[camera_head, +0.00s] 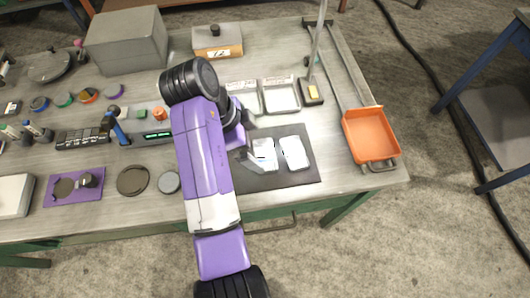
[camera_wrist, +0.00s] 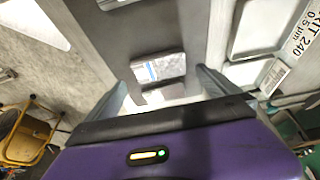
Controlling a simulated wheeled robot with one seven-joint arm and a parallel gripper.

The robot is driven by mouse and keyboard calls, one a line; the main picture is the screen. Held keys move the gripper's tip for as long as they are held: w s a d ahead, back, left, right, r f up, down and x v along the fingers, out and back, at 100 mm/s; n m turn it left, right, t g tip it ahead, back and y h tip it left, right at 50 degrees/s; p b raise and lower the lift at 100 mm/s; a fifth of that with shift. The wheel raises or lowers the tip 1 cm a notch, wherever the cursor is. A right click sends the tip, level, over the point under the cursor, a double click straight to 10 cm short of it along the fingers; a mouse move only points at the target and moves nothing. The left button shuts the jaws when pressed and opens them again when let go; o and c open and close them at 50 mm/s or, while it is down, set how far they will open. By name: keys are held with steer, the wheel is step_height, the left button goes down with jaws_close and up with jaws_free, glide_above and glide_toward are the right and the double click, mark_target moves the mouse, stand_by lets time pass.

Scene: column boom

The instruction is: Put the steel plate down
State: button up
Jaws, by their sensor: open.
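A small, bright, reflective steel plate (camera_head: 264,149) lies on a dark mat (camera_head: 300,178) near the table's front edge. It also shows in the wrist view (camera_wrist: 160,68), just beyond and between my fingers. My gripper (camera_head: 251,149) is open over the mat's left part, with one finger on each side of the plate's near end (camera_wrist: 167,92). I cannot tell whether the fingers touch it. A second bright plate (camera_head: 295,152) lies beside it to the right, apart from my gripper. My arm hides the mat's left edge.
Two shallow trays (camera_head: 281,95) stand behind the mat. An orange bin (camera_head: 371,135) sits at the table's right end. A stand with a thin post (camera_head: 312,90) is at the back. Several discs and tools lie left of my arm. The mat's front right is bare.

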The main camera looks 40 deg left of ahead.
mark_target(264, 154)
steer(key=shift+p+x, duration=0.6)
steer(key=shift+x, duration=2.05)
steer(key=shift+a+r, duration=0.1)
steer(key=c, duration=1.8)
